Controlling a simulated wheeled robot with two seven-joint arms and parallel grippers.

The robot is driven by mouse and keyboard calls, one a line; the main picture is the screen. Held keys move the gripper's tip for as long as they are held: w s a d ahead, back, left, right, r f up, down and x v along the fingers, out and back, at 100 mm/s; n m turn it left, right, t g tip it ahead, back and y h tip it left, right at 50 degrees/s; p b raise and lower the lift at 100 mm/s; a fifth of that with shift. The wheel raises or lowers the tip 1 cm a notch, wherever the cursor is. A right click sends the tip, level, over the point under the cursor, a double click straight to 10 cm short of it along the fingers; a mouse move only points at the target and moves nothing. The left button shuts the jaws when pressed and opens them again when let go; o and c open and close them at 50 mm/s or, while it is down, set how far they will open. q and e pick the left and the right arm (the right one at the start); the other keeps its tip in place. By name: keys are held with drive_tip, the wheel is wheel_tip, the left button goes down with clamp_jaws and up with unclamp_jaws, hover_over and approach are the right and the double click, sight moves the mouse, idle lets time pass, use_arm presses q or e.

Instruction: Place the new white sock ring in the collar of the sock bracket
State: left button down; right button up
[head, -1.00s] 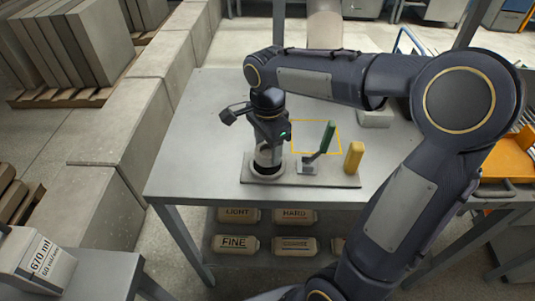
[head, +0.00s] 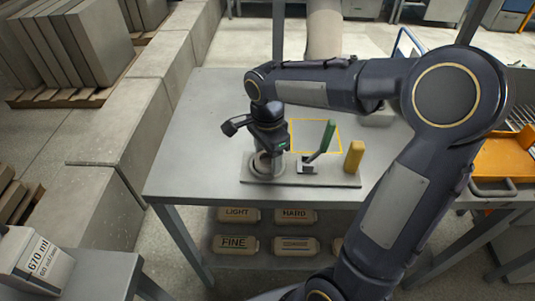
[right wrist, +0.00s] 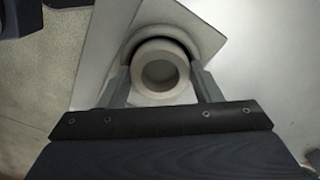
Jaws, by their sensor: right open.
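The pale white sock ring (right wrist: 160,97) shows in the right wrist view between the two fingers of my right gripper (right wrist: 160,80), with its round hole facing the camera. The grey collar (right wrist: 211,36) of the sock bracket curves around its far side, with a dark gap between them. I cannot tell how deep the ring sits. In the head view my right gripper (head: 268,156) points down at the collar (head: 266,180), at the left end of the bracket's base plate (head: 310,179). The gripper is open, with its fingers at either side of the ring. My left gripper is not in view.
A green-handled lever (head: 328,136) and a yellow block (head: 354,157) stand on the plate right of the collar. A yellow outline (head: 316,119) marks the table (head: 195,150) behind. Labelled blocks (head: 233,242) lie on the shelf below. The table's left part is clear.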

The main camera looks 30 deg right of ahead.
sight(268, 159)
drive_tip(key=shift+r, duration=0.25)
wheel_tip(268, 159, up, 12)
drive_tip(key=p, duration=0.2)
drive_tip(key=s+a+f+n+t+y, duration=0.2)
drive_tip(key=s+f+n, duration=0.2)
drive_tip(key=s+n, duration=0.4)
drive_tip(key=s+a+f+n+t+y, duration=0.1)
drive_tip(key=s+a+f+n+t, duration=0.1)
drive_tip(key=s+n, duration=0.5)
wheel_tip(268, 159, down, 2)
drive_tip(key=shift+s+f+n+t+y, duration=0.1)
drive_tip(key=shift+s+n+t+y, duration=0.3)
drive_tip(key=shift+s+t, duration=0.5)
drive_tip(key=shift+a, duration=0.1)
drive_tip(key=shift+s, duration=0.1)
